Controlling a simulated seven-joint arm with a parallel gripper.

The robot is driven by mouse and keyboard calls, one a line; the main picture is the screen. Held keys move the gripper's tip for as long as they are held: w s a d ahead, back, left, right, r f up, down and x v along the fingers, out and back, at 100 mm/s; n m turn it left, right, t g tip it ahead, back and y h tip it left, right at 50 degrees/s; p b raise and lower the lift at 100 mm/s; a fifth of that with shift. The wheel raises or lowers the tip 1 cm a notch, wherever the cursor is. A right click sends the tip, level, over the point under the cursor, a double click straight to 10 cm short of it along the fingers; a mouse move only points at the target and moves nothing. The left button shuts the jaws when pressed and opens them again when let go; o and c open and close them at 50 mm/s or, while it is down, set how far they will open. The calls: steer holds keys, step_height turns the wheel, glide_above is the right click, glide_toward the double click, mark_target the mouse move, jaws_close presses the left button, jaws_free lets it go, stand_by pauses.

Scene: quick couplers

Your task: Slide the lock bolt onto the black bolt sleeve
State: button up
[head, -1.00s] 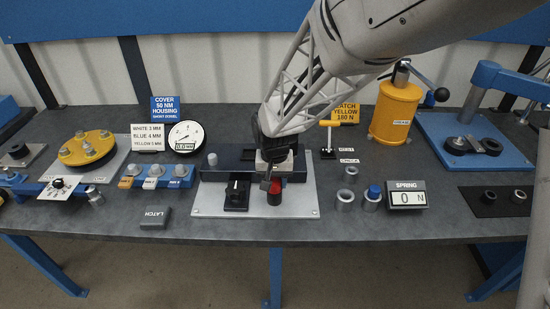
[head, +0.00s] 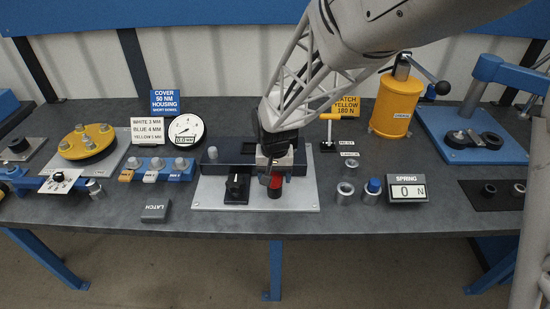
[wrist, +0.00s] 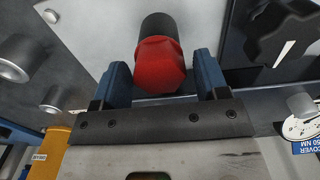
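A red hex-headed piece (wrist: 160,66) sits on the end of a black cylinder (wrist: 158,28) in the wrist view. They appear to be the lock bolt and the black bolt sleeve, but where one ends is hidden. In the head view the red piece (head: 277,181) stands at the front of the light grey plate (head: 215,199). My gripper (wrist: 165,75) is open, with a blue finger on each side of the red piece. A narrow gap shows at both fingers. In the head view my gripper (head: 275,174) partly covers the red piece.
A black knob (head: 237,187) with a white pointer mark stands close to the left on the same plate. Metal rings (head: 345,192) and a spring readout (head: 407,189) lie to the right.

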mark_target(277, 175)
steer(key=shift+o, duration=0.2)
steer(key=shift+r, duration=0.15)
steer(key=shift+r, duration=3.75)
steer(key=shift+s+d+r, duration=0.2)
steer(key=shift+d+r, duration=0.15)
steer(key=s+d+r+t, duration=0.1)
steer(key=s+d+r, duration=0.4)
steer(key=s+d, duration=0.4)
steer(key=s+d+r+t, duration=0.1)
steer(key=s+d+r, duration=0.4)
steer(key=s+d, duration=0.4)
steer(key=s, duration=0.5)
steer(key=shift+s+d+r+t, duration=0.3)
steer(key=shift+s+d+r, duration=0.05)
steer(key=shift+r, duration=0.05)
